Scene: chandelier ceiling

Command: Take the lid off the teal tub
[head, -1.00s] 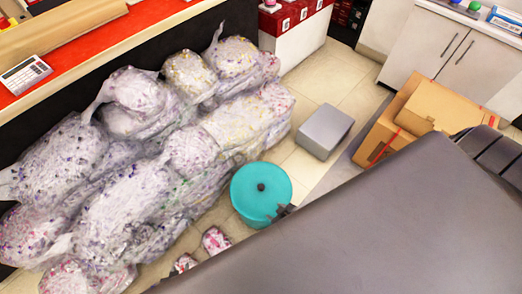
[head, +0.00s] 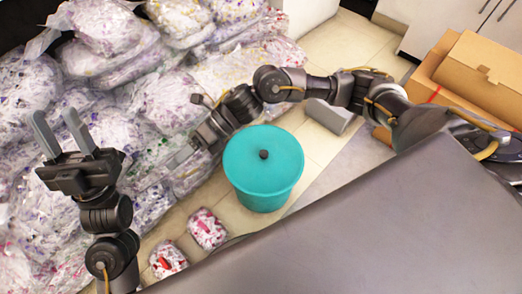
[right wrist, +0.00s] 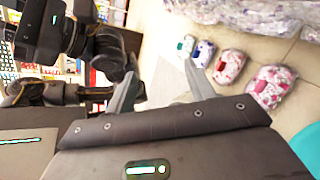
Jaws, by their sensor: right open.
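The teal tub (head: 264,192) stands upright on the tiled floor, near the middle of the head view. Its flat teal lid (head: 245,150) is on it, with a small dark knob (head: 263,154) in the centre. A teal edge also shows at the lower right of the right wrist view (right wrist: 308,145). My left gripper (head: 58,128) is open and empty at the far left, well apart from the tub. My right gripper (head: 167,172) is left of the tub, its arm reaching across behind the lid; in the right wrist view its fingers (right wrist: 160,88) are apart with nothing between them.
Large clear bags of shredded paper (head: 110,45) are heaped at the left and back. A grey surface (head: 370,220) fills the lower right.

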